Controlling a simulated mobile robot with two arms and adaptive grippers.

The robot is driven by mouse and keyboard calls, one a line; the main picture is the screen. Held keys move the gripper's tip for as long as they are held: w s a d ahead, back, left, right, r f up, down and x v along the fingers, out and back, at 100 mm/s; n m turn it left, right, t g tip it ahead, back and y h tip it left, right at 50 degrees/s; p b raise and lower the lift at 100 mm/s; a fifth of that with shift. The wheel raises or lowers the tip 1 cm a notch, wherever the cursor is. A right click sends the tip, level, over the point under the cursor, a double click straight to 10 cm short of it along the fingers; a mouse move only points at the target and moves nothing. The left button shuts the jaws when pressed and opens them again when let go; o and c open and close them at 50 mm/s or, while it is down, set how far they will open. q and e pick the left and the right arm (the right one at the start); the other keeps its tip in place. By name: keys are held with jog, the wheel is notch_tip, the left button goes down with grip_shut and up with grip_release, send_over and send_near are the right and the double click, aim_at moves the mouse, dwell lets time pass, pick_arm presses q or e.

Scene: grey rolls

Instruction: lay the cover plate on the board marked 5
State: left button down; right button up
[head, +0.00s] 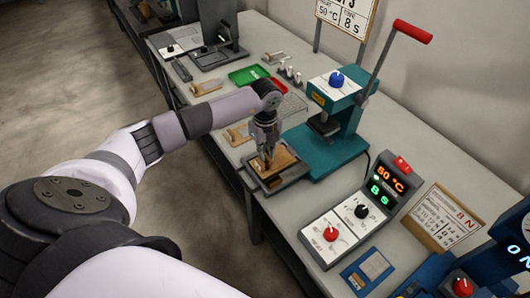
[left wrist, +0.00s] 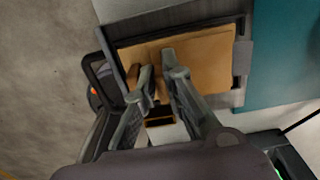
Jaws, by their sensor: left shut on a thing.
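My left gripper (head: 267,157) reaches down over a dark grey tray (head: 292,177) in front of the teal press. A tan plate (head: 283,159) shows at the tray, around and under the fingers. In the left wrist view, my left gripper (left wrist: 160,70) is shut on a narrow tan part at the plate's near edge, mostly hidden between the fingers. The tan plate (left wrist: 207,58) there appears flat within the dark tray frame (left wrist: 185,18). I cannot tell whether it rests on something or hangs just above. No mark 5 is legible. My right gripper is out of view.
The teal hand press (head: 335,125) with a red-ended lever stands right of the tray. A control box (head: 335,232) is nearer. Further tan pieces with handles (head: 238,134), a green tray (head: 247,75) and small weights lie beyond. The bench's front edge is close to the tray.

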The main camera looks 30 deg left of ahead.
pick_arm(q)
jog(key=shift+f, duration=0.15)
jog(key=shift+f+b, duration=0.25)
jog(key=shift+b, duration=0.05)
jog(key=c, duration=1.6)
grip_release()
jog(key=shift+s+f, duration=0.1)
notch_tip(320, 180, up, 12)
jog(key=shift+w+r, duration=0.2)
jog(key=shift+w, duration=0.05)
jog(key=shift+d, duration=0.1)
